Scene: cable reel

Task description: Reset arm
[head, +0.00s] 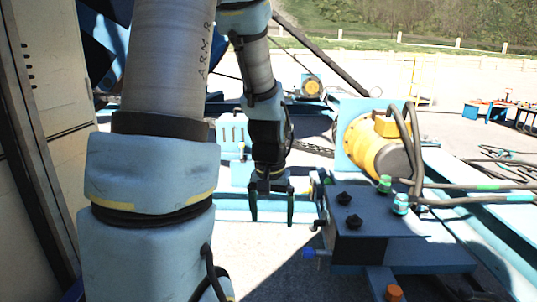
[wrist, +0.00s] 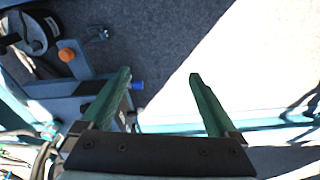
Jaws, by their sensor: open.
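My gripper (head: 272,207) hangs from my arm near the middle of the head view, fingers pointing down. Its two dark fingers are apart with nothing between them. In the wrist view the gripper (wrist: 160,90) shows two green fingers spread over a blue rail and sunlit ground. It is left of the dark blue block (head: 372,210) with black knobs, and apart from it as far as I can tell. My arm comes down from the top of the head view and hides part of the scene behind it.
A yellow motor (head: 372,150) with thick cables stands behind the block. A pale panel (head: 50,100) rises at the left. Tables (head: 485,110) stand far right. Open pale ground lies beyond.

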